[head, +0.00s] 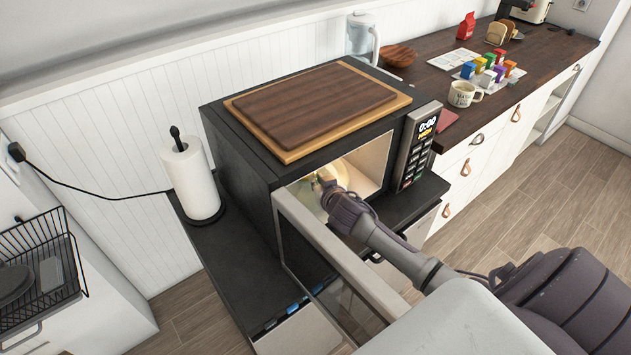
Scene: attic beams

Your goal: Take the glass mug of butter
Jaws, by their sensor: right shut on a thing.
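A black microwave (240,170) stands on a dark counter with its door (335,245) swung open toward me. Its inside is lit. My right gripper (328,188) reaches into the microwave opening and is shut on the glass mug of butter (322,176). Only a small pale yellowish part of the mug shows; my gripper and the door edge hide most of it. My left gripper is not in view.
Two wooden cutting boards (318,105) lie on top of the microwave. A paper towel roll (190,180) stands to its left. A cream mug (463,94) and several small colored boxes (487,68) stand on the brown counter (425,85) to the right. A dish rack (42,262) is at far left.

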